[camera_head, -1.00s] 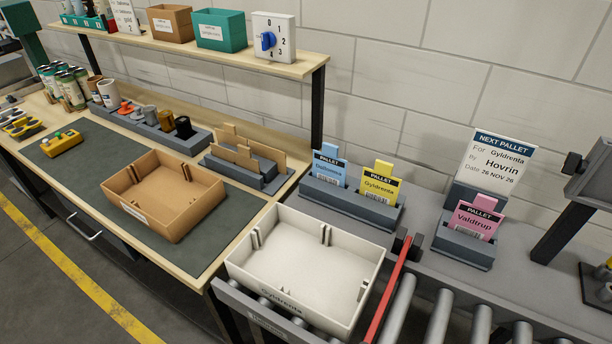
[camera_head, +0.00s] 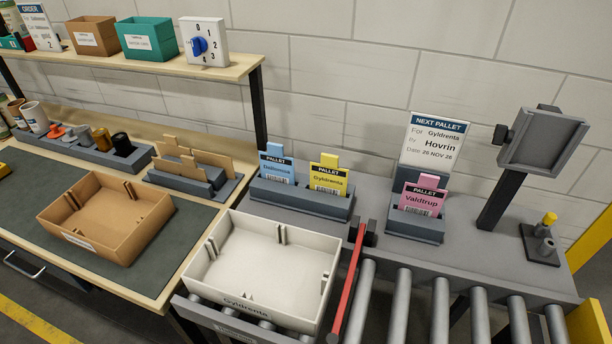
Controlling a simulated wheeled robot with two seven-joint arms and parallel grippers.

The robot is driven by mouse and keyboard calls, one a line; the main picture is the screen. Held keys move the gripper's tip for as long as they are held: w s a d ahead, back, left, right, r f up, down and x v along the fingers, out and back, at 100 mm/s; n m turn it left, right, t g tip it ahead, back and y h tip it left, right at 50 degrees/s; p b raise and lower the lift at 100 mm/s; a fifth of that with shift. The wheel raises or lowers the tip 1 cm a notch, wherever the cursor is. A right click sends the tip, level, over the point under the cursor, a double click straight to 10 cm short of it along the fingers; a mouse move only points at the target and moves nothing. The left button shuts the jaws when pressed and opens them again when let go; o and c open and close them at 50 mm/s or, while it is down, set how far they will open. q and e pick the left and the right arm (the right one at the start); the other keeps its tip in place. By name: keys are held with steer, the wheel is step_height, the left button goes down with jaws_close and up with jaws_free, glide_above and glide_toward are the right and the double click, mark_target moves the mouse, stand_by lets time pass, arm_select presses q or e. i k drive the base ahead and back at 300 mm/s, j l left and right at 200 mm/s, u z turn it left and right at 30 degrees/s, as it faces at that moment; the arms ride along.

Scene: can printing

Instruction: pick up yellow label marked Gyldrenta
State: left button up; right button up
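The yellow label (camera_head: 328,177) reads "PALLET Gyldrenta" and has a barcode and a top tab. It stands upright in a dark grey holder (camera_head: 300,201) on the grey surface, to the right of a blue label (camera_head: 277,167). A pink label (camera_head: 422,198) marked "Valdtrup" stands in a separate grey holder (camera_head: 414,227) further right. A white "NEXT PALLET" sign (camera_head: 433,143) behind it names Gyldrenta and Hovrin. Neither of my grippers shows in the head view.
A white tray (camera_head: 213,277) marked Gyldrenta sits on the roller conveyor (camera_head: 401,308) in front of the labels. A red bar (camera_head: 346,285) stands right of the tray. A brown tray (camera_head: 128,250) is on the bench, and a grey screen (camera_head: 545,140) stands at right.

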mark_target(326, 177)
steer(key=z, duration=0.5)
steer(key=k+j+z, duration=0.15)
steer(key=j+z, duration=0.25)
steer(key=k+j+z, duration=0.15)
steer(key=z, duration=0.25)
steer(key=k+j+z, duration=0.15)
steer(key=k+z, duration=0.25)
steer(key=i, duration=0.1)
